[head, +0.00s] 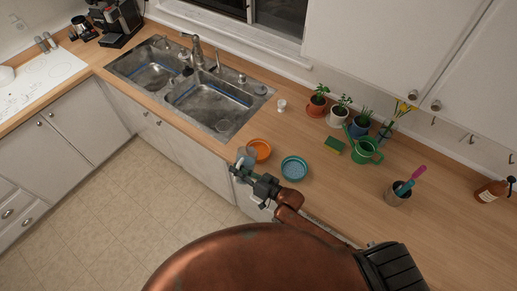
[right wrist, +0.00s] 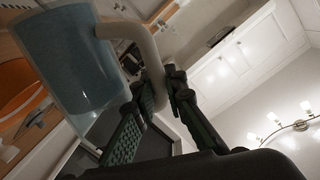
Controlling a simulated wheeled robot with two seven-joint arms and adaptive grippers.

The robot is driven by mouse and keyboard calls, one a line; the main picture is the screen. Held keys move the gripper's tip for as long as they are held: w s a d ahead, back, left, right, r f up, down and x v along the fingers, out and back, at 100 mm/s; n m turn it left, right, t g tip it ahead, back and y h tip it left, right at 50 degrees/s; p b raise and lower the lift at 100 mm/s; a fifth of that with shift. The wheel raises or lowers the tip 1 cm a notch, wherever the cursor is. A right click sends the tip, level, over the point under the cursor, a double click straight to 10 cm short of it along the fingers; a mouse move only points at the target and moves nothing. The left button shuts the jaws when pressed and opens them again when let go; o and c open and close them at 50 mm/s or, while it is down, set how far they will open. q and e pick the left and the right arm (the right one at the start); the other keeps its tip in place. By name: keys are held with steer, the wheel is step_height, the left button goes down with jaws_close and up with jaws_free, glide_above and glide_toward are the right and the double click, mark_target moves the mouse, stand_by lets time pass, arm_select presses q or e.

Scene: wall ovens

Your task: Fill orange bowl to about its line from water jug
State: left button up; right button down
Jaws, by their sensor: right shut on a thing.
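The orange bowl (head: 260,149) sits on the wooden counter near its front edge, right of the sink. The water jug (head: 248,153) is a see-through vessel just left of the bowl in the head view, partly overlapping it. In the right wrist view the jug (right wrist: 72,60) holds bluish water, and its pale curved handle (right wrist: 138,38) runs between my fingers. My right gripper (right wrist: 158,100) is shut on that handle; it also shows in the head view (head: 246,172). Part of the orange bowl (right wrist: 18,88) shows at the left edge there, beside the jug. Its line and fill cannot be made out. My left gripper is out of view.
A teal bowl (head: 294,168) stands right of the orange one. A sponge (head: 334,146), a green watering can (head: 366,150), potted plants (head: 338,112) and a utensil cup (head: 397,194) stand farther right. The double sink (head: 205,104) lies to the left.

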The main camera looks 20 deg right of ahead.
mark_target(243, 158)
steer(key=shift+w+d+r+m, duration=0.35)
steer(key=shift+w+d+m, duration=0.15)
steer(key=shift+w+m, duration=0.1)
steer(key=shift+w+d+r+m, duration=0.3)
steer(key=shift+w+d+m, duration=0.2)
steer(key=shift+w, duration=0.05)
stand_by(1.3)
steer(key=shift+w+d+r+m+g, duration=0.15)
steer(key=shift+w+d+m+g, duration=0.6)
steer(key=shift+m, duration=0.45)
stand_by(0.5)
steer(key=shift+w+d+r+m, duration=0.45)
steer(key=shift+w+m, duration=0.2)
steer(key=shift+m, duration=0.15)
stand_by(0.6)
steer(key=shift+w+d+r+m+g+y, duration=0.3)
steer(key=shift+w+d+r+m, duration=0.25)
steer(key=shift+w+r+m, duration=0.15)
stand_by(1.1)
steer(key=shift+w+d+r+b, duration=0.15)
steer(key=shift+w+d+b, duration=0.1)
steer(key=shift+d+b, duration=0.05)
stand_by(0.3)
